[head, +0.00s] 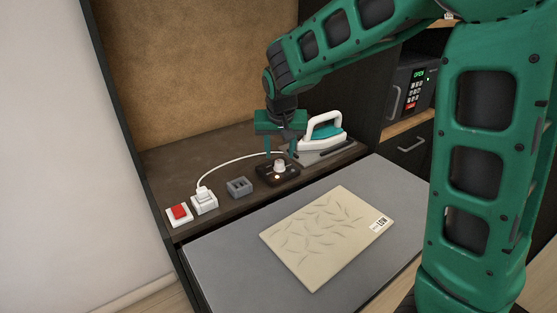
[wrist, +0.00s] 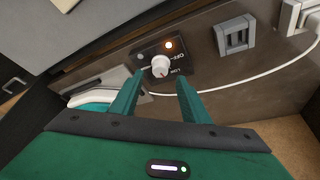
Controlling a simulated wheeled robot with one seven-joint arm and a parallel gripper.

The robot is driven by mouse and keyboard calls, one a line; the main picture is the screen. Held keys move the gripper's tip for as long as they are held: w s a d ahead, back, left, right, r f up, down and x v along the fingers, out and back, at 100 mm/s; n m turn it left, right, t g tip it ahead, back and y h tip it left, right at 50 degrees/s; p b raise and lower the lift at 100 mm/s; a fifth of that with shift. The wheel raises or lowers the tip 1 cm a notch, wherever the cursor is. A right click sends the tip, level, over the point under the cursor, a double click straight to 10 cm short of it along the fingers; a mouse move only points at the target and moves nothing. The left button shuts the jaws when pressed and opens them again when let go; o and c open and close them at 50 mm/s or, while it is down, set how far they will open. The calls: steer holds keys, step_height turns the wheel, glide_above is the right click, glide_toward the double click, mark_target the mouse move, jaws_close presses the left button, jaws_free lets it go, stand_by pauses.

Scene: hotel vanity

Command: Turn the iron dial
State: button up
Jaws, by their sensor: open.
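The iron dial is a white round knob (head: 279,166) on a small black box (head: 289,179) on the brown shelf. In the wrist view the knob (wrist: 160,66) shows an orange light above it and lettering beside it, partly legible as "LOW" and "OFF". My gripper (head: 281,155) points down over the dial box in the head view. In the wrist view my gripper (wrist: 160,82) is open, its two green fingers apart on either side of the knob's line. The knob looks free; I cannot tell whether a finger touches it. The iron (head: 322,134), white and teal, stands behind on the right.
A white plug with a cord (head: 204,201), a red switch (head: 179,213) and a grey socket block (head: 239,187) sit left of the dial. A beige cloth (head: 328,236) tagged "LOW" lies on the grey board (head: 225,260) in front. A safe (head: 415,85) is at the right.

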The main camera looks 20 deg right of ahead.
mark_target(280, 161)
steer(key=shift+x, duration=2.4)
steer(key=shift+r, duration=0.1)
steer(key=c, duration=1)
